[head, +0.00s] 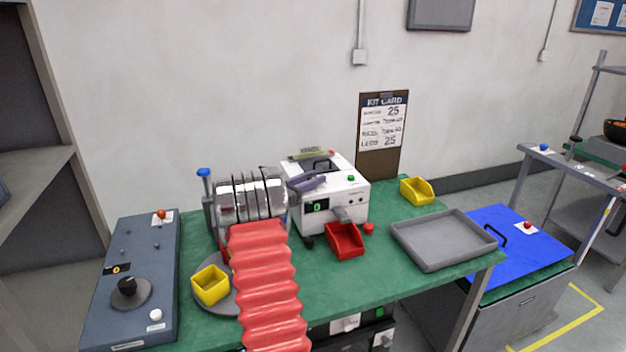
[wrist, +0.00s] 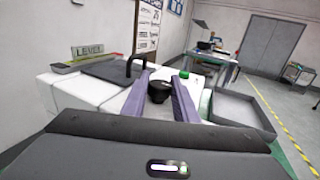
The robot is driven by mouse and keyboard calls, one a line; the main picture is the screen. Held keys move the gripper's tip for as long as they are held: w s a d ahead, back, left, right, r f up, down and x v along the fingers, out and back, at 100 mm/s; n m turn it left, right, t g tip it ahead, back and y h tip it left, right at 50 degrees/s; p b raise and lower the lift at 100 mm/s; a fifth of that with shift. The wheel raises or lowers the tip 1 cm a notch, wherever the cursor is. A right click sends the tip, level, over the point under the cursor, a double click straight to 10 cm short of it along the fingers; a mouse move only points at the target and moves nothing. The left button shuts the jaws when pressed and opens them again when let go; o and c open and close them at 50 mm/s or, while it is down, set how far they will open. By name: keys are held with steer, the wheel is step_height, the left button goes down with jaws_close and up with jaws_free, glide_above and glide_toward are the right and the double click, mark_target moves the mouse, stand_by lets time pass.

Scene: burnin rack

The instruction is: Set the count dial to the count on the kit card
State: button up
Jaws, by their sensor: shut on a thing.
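My gripper (head: 312,183) is at the top left of the machine, with purple fingers. In the wrist view the fingers are shut on a black knob (wrist: 160,91), apparently the count dial. Any marks on the dial are hidden.
A red bin (head: 345,240) stands before the machine, and a grey tray (head: 445,240) lies to its right. A yellow bin (head: 417,191) is behind the tray. A black handle (wrist: 134,64) rises from the machine top. A dark control box (head: 135,280) is at left.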

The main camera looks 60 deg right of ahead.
steer(key=shift+c, duration=0.5)
steer(key=shift+n+t+h, duration=0.4)
steer(key=shift+n+t, duration=0.2)
steer(key=shift+t, duration=0.3)
steer(key=shift+n+t+h, duration=0.3)
steer(key=shift+n+t, duration=0.7)
steer(key=shift+t, duration=0.6)
steer(key=shift+n+t, duration=1.8)
steer(key=shift+t, duration=1)
steer(key=shift+n+t+y, duration=0.4)
steer(key=shift+n+t, duration=0.1)
steer(key=shift+t, duration=0.2)
steer(key=o, duration=1.1)
steer(key=shift+c, duration=0.2)
steer(key=shift+a, duration=0.15)
